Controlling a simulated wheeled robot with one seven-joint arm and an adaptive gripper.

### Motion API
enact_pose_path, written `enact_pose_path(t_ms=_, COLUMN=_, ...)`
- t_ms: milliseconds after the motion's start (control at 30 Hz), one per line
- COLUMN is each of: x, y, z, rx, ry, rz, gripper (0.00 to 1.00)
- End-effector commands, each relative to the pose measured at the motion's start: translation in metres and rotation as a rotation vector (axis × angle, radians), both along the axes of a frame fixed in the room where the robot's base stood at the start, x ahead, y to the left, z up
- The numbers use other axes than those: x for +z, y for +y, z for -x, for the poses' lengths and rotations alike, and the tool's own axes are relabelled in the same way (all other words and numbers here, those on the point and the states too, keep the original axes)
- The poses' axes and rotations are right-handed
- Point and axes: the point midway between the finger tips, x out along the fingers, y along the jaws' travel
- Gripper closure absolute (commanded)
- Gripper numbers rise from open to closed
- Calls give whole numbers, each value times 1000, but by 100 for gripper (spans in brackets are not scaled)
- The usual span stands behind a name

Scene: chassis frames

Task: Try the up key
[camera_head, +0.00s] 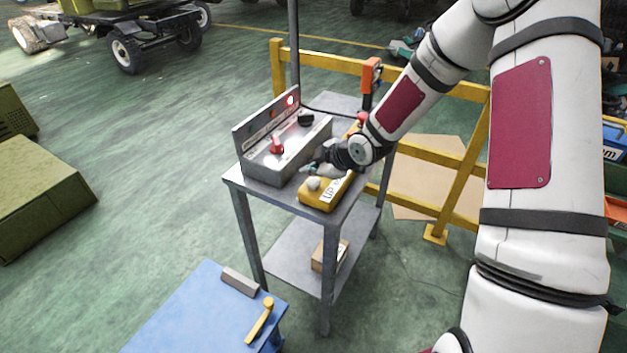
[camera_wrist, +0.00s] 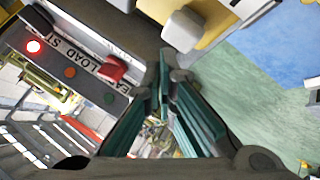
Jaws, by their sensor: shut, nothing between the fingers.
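The yellow pendant (camera_head: 315,203) lies on the grey table, with a white label that reads "UP" (camera_head: 328,191). A pale round key (camera_head: 313,184) sits beside the label at its near end; the key also shows in the wrist view (camera_wrist: 183,30). The pendant's yellow body (camera_wrist: 208,14) is at the top there. My gripper (camera_head: 309,169) is shut and empty, just beyond the key. In the wrist view its teal fingers (camera_wrist: 168,65) meet just below the key. I cannot tell whether they touch it. My wrist hides part of the pendant.
A grey control box (camera_head: 290,160) with a red knob (camera_head: 276,146), a black knob (camera_head: 305,118) and a lit red lamp (camera_head: 291,99) stands left of the pendant. A yellow railing (camera_head: 455,192) runs behind. A blue table (camera_head: 190,310) is in front.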

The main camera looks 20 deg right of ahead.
Motion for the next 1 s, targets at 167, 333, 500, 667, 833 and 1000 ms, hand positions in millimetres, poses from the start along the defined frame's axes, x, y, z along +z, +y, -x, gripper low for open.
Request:
enact_pose_path(t_ms=167, x=0, y=0, z=0, rx=0, ry=0, rz=0, gripper=100)
enact_pose_path(t_ms=333, x=-3, y=0, z=0, rx=1, ry=1, rz=0, gripper=100)
enact_pose_path(t_ms=500, x=-8, y=0, z=0, rx=0, ry=0, rz=0, gripper=100)
enact_pose_path(t_ms=667, x=-8, y=0, z=0, rx=0, ry=0, rz=0, gripper=100)
enact_pose_path(t_ms=833, x=-8, y=0, z=0, rx=0, ry=0, rz=0, gripper=100)
enact_pose_path(t_ms=1000, x=-10, y=0, z=0, rx=0, ry=0, rz=0, gripper=100)
